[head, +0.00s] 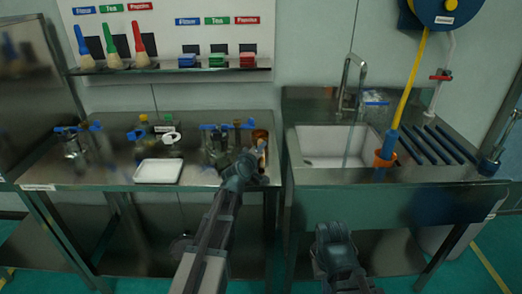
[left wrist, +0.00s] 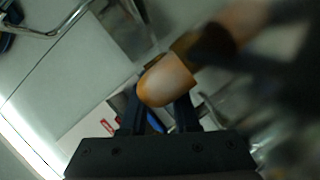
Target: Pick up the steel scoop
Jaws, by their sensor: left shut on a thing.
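My left gripper (head: 258,158) is at the right front edge of the left steel bench. In the left wrist view its two fingers (left wrist: 160,115) are closed about a tan, rounded wooden end (left wrist: 167,82), which looks like the handle of the steel scoop. A small tan piece of it (head: 262,147) also shows at the gripper in the head view. The scoop's metal part cannot be made out. A copper-brown cup (head: 260,134) stands just behind the gripper. My right gripper (head: 333,236) is low in front of the sink; its fingers are not clear.
A white tray (head: 158,171) and several blue-handled metal fittings (head: 215,150) stand on the left bench (head: 110,178). The sink (head: 335,147) with a tall tap (head: 350,85) is on the right.

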